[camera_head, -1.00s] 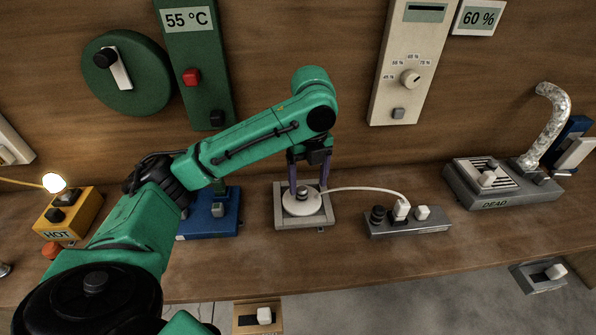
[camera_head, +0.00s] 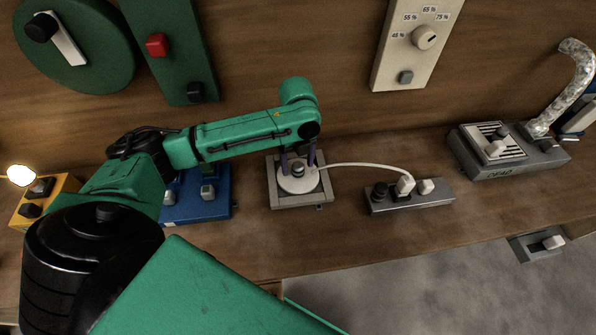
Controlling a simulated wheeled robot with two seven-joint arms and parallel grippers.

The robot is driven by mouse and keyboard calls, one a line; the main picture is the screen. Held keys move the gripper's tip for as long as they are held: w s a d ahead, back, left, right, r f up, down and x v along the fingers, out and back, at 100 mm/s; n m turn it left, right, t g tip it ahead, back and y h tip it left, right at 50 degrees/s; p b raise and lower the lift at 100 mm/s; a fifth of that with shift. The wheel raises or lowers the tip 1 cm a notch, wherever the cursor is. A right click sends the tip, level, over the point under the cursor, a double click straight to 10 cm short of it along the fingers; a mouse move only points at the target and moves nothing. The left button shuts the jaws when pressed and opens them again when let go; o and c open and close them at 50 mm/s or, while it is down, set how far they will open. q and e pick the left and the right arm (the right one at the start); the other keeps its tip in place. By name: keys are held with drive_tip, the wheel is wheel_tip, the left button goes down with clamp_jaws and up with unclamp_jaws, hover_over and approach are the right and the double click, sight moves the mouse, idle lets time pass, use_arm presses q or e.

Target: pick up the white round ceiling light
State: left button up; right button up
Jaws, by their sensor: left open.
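The white round ceiling light (camera_head: 297,184) is a flat disc with a dark and grey knob at its centre. It lies on a square grey base plate (camera_head: 283,201) on the wooden bench, and a white cord runs from it to the right. My left gripper (camera_head: 298,167) points down over the disc. Its two fingers are apart, one on each side of the central knob, with the tips at or just above the disc; exact contact cannot be told. My right gripper does not show.
A grey power strip (camera_head: 408,196) with plugs stands right of the base. A blue box (camera_head: 197,201) stands to its left, partly behind my arm. A grey unit (camera_head: 511,158) with a silver duct (camera_head: 568,85) is at the right. Bare bench (camera_head: 330,235) lies in front.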

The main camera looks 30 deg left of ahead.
use_arm(q)
drive_tip(key=shift+s+f, duration=0.1)
drive_tip(key=shift+f, duration=0.55)
drive_tip(key=shift+d+f, duration=0.1)
drive_tip(key=shift+f, duration=0.1)
clamp_jaws()
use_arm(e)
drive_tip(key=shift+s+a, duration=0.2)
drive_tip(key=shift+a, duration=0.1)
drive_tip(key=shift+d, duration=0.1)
